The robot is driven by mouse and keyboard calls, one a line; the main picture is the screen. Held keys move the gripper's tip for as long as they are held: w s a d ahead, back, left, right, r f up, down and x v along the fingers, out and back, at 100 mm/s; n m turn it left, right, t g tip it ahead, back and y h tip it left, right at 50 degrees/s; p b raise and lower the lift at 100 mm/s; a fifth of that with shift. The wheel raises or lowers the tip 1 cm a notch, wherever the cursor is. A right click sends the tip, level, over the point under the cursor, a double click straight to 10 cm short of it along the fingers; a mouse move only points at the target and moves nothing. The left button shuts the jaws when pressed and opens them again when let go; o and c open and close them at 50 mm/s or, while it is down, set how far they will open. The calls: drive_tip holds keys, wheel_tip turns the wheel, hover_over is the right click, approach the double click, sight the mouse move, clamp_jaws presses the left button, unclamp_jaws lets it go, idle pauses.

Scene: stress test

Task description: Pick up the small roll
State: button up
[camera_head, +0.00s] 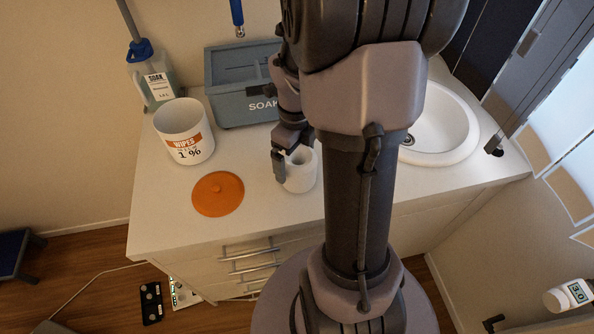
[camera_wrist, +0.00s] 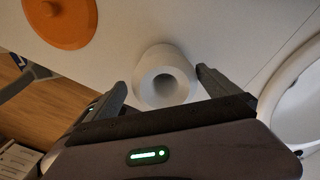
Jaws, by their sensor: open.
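The small white roll (camera_head: 302,174) stands upright on the white counter (camera_head: 170,228), its hollow core facing up. In the wrist view the roll (camera_wrist: 153,64) sits between the two dark fingers of my gripper (camera_wrist: 160,88). My gripper (camera_head: 289,165) is open around the roll, with one finger on its left side in the head view. The wrist view shows a gap at the left finger; the right finger is very close to the roll, and I cannot tell if it touches. My arm hides part of the counter to the right.
An orange lid (camera_head: 218,194) lies left of the roll. A white wipes tub (camera_head: 184,132) stands behind the lid, and a grey-blue soak box (camera_head: 240,103) stands at the back. A sink (camera_head: 444,130) is on the right. The counter's front edge is close to the roll.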

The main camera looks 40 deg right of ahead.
drive_tip(key=f, duration=0.1)
drive_tip(key=f+b, duration=0.1)
drive_tip(key=f, duration=0.1)
drive_tip(key=f+b, duration=0.1)
drive_tip(key=f, duration=0.1)
drive_tip(key=shift+s+d, duration=0.2)
drive_tip(key=shift+d, duration=0.15)
drive_tip(key=shift+r, duration=0.1)
